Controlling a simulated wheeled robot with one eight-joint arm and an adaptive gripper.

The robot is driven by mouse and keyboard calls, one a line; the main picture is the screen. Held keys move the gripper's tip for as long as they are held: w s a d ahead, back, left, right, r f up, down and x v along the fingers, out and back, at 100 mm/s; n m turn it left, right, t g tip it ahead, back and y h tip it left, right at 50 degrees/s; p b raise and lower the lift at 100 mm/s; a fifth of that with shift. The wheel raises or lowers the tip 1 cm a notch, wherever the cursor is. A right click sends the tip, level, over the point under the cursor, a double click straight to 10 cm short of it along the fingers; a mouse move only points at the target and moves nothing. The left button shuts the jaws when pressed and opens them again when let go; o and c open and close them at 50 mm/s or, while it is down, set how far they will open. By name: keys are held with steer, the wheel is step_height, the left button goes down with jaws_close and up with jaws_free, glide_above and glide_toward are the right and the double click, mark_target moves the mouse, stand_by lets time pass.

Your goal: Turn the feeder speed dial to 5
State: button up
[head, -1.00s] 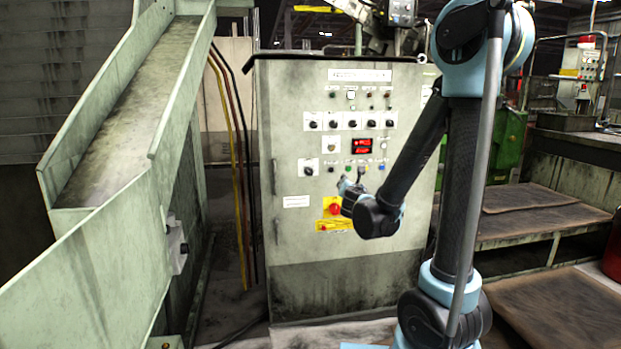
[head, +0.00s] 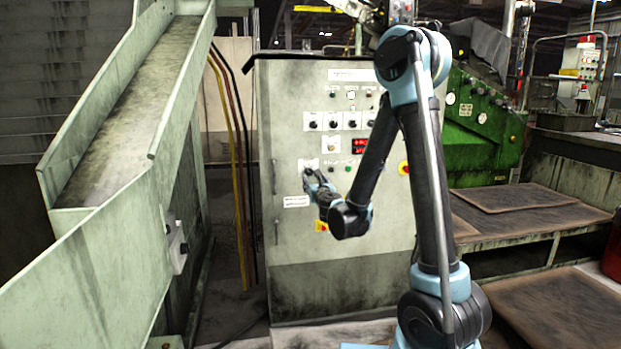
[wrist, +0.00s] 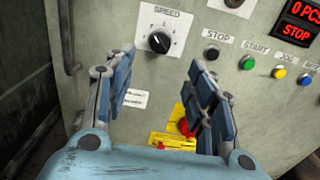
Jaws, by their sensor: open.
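The feeder speed dial (wrist: 159,42) is a round black knob on a white plate labelled SPEED, with a numbered scale around it. In the wrist view it sits ahead of my gripper (wrist: 163,92), roughly between the two fingers but beyond their tips. My gripper is open with nothing between its blue finger pads. The numerals are too small to read surely, so I cannot tell the dial's setting. In the head view my gripper (head: 314,176) is at the left of the panel, just below the speed plate (head: 308,164), and largely hides the dial.
Right of the dial are a black stop button (wrist: 211,53), a green start button (wrist: 247,61) and a red display (wrist: 298,22). A red emergency stop (wrist: 187,127) on yellow lies below. A green chute (head: 110,130) stands left of the cabinet (head: 340,280).

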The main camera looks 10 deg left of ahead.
mark_target(310, 174)
steer(key=x, duration=1.1)
steer(key=shift+c, duration=0.2)
steer(key=shift+s, duration=0.1)
steer(key=c, duration=1)
